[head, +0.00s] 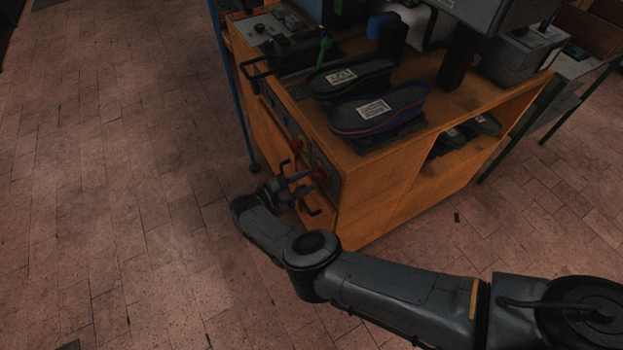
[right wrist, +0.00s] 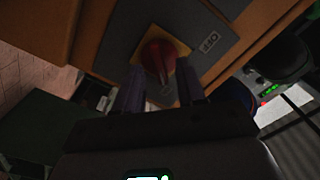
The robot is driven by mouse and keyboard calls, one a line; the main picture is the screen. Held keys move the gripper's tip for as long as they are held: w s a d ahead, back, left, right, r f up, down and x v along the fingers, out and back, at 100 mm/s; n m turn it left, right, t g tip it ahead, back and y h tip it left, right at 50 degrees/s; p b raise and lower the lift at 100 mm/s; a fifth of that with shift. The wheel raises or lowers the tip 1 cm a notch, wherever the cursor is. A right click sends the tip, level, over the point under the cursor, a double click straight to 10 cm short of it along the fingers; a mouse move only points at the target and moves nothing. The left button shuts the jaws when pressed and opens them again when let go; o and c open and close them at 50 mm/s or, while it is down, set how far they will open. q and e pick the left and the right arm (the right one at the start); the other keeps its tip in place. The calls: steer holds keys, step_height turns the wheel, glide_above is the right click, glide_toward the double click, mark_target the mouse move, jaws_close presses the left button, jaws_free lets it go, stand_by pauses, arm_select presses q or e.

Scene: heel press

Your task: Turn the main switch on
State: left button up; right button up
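The main switch is a red rotary knob on a yellow plate. It shows in the right wrist view (right wrist: 158,56), on a dark grey panel (right wrist: 203,22), and as a small red spot in the head view (head: 321,174), low on the side of the orange wooden bench. My right gripper (head: 305,183) is at this panel. In the right wrist view its two fingers (right wrist: 160,82) are spread apart, one on each side of the knob's lower end. I cannot tell whether either finger touches the knob. My left gripper is not in view.
The bench top (head: 400,135) carries two dark shoe-shaped pieces (head: 378,108) with white labels and a machine. Another red control (head: 297,145) sits left of the switch in the head view. The brick floor (head: 130,180) left of the bench is clear.

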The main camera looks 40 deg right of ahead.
steer(key=w+a+b, duration=0.1)
steer(key=a+b, duration=0.3)
steer(key=a, duration=0.4)
steer(key=shift+w, duration=0.3)
